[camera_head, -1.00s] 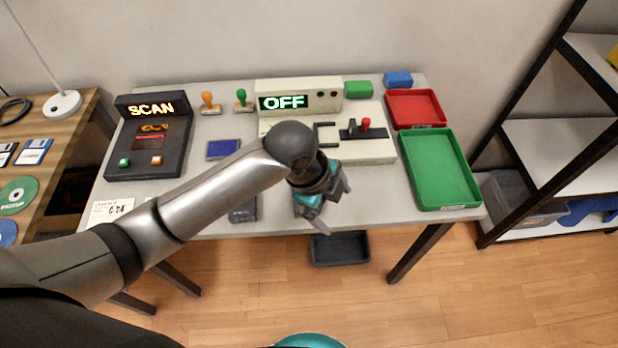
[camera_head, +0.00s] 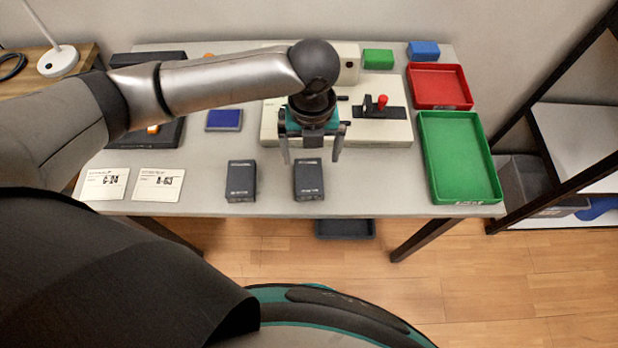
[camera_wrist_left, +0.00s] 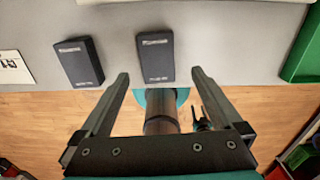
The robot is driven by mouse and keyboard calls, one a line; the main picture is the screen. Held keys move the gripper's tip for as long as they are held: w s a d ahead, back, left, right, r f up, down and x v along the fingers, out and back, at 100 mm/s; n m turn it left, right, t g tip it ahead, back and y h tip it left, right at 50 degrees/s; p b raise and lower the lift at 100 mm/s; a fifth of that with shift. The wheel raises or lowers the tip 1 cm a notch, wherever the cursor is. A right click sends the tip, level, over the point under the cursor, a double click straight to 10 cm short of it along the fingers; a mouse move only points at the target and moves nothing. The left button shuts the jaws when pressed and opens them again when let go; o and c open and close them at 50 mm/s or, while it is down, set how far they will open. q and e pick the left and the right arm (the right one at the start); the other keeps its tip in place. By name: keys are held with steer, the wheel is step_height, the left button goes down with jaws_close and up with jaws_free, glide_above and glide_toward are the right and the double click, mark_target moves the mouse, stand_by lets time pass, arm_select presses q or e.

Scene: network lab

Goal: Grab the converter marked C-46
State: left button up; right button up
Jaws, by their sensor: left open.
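Two dark, box-shaped converters lie side by side near the front edge of the grey table. The left converter (camera_head: 241,181) also shows in the left wrist view (camera_wrist_left: 80,62). The right converter (camera_head: 308,180) also shows in the left wrist view (camera_wrist_left: 155,56). Both carry small printing too small to read, so I cannot tell which is C-46. My left gripper (camera_head: 312,157) is open and empty, above the table at the back end of the right converter. In the left wrist view its fingertips (camera_wrist_left: 160,77) are apart, either side of the right converter's near end. My right gripper is not in view.
Two white cards, one seemingly C-24 (camera_head: 105,184) and one A-63 (camera_head: 157,185), lie front left. A beige device (camera_head: 385,132) stands behind the converters. A green tray (camera_head: 430,165) and red tray (camera_head: 440,70) are on the right. My arm covers much of the dark scanner (camera_head: 150,58).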

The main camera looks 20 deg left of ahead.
mark_target(309, 174)
arm_select(q)
step_height(309, 174, down, 2)
steer(key=shift+f, duration=0.2)
steer(key=f, duration=0.1)
steer(key=f+b, duration=0.1)
steer(key=f, duration=0.1)
steer(key=f+b, duration=0.1)
steer(key=f, duration=0.1)
steer(key=shift+a+f, duration=0.1)
steer(key=shift+a, duration=0.2)
steer(key=c, duration=1.5)
steer(key=shift+c, duration=0.4)
steer(key=shift+r, duration=0.2)
